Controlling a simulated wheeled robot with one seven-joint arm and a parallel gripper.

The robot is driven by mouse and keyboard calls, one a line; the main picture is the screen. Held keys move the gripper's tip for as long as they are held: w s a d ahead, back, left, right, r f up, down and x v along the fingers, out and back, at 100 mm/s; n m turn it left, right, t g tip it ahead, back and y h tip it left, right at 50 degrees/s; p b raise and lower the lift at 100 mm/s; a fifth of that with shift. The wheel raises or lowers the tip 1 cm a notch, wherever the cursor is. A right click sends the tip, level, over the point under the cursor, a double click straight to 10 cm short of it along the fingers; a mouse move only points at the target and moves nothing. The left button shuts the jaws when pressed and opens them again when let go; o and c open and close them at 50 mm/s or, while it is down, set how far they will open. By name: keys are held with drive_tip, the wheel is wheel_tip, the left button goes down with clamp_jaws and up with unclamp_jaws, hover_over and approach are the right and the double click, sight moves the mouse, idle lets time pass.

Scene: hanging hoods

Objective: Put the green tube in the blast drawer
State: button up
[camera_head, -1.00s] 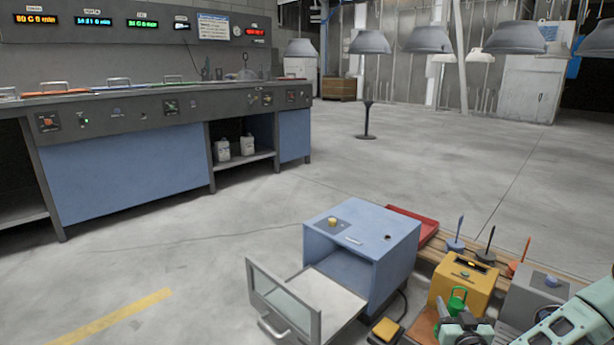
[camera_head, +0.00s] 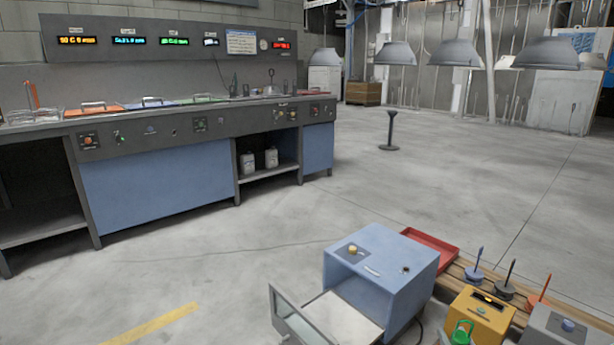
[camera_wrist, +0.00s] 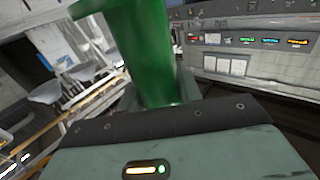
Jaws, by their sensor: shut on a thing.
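The green tube (camera_wrist: 150,50) stands large and blurred in the wrist view, held in my gripper (camera_wrist: 160,100), which is shut on it. The blast drawer is the pulled-out tray (camera_head: 343,312) of the blue cabinet (camera_head: 385,270). It is open, with a glass-fronted panel (camera_head: 292,318) at its near left end. Its visible floor looks empty. The tube is to the right of the drawer, apart from it.
A yellow box (camera_head: 482,312) and a grey box (camera_head: 553,325) stand right of the cabinet on a wooden bench (camera_head: 465,268). A red tray (camera_head: 430,248) and several coloured stands are behind. A long grey counter (camera_head: 200,135) stands at the back left. The floor between is clear.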

drive_tip(key=s+r+p, duration=0.3)
drive_tip(key=r+p, duration=0.9)
drive_tip(key=r, duration=0.1)
drive_tip(key=s+a+r+p, duration=0.1)
drive_tip(key=s+r+p, duration=0.2)
drive_tip(key=r+p, duration=1)
drive_tip(key=shift+r, duration=0.2)
